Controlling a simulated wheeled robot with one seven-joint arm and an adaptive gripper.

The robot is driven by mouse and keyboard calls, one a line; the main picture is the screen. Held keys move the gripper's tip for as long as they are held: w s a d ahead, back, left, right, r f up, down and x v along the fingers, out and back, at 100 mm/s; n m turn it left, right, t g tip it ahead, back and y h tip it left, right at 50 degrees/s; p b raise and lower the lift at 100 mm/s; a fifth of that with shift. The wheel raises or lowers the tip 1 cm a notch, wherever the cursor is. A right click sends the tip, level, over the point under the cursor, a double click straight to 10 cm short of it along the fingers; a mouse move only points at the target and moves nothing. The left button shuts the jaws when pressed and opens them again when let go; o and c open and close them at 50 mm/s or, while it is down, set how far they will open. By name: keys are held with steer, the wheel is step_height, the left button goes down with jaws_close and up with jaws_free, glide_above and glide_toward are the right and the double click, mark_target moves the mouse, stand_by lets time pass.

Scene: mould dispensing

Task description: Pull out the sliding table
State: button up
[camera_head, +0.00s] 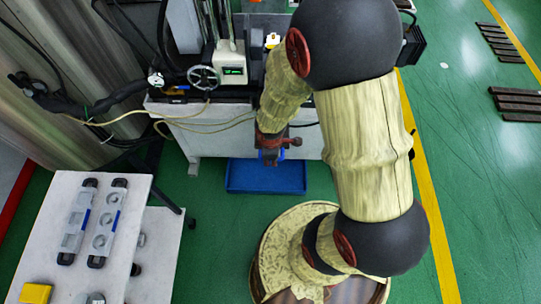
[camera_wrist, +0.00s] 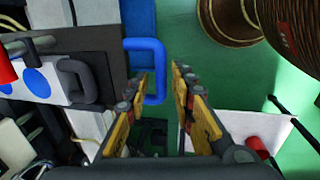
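A blue U-shaped handle (camera_wrist: 158,62) sticks out from the edge of a dark grey slab (camera_wrist: 113,62) in the wrist view. This slab looks like the sliding table. My gripper (camera_wrist: 160,78) is open, with its yellow and grey fingers on either side of the handle's outer bar. Whether the fingers touch the bar is not clear. In the head view my gripper (camera_head: 270,155) points down at the front edge of the white machine bench (camera_head: 205,145). A little blue shows at its tip, and my arm hides most of the slab there.
A blue tray (camera_head: 245,187) lies on the green floor below the bench. A white table (camera_head: 130,225) with two metal mould strips and a yellow block (camera_head: 36,293) stands at the lower left. Cables and a handwheel (camera_head: 203,77) are on the machine. The floor at right is mostly clear.

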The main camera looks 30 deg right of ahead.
steer(key=shift+o, duration=0.3)
step_height(320, 180, up, 12)
steer(key=s+a, duration=0.1)
steer(key=shift+s, duration=0.4)
steer(key=shift+f, duration=0.1)
stand_by(0.4)
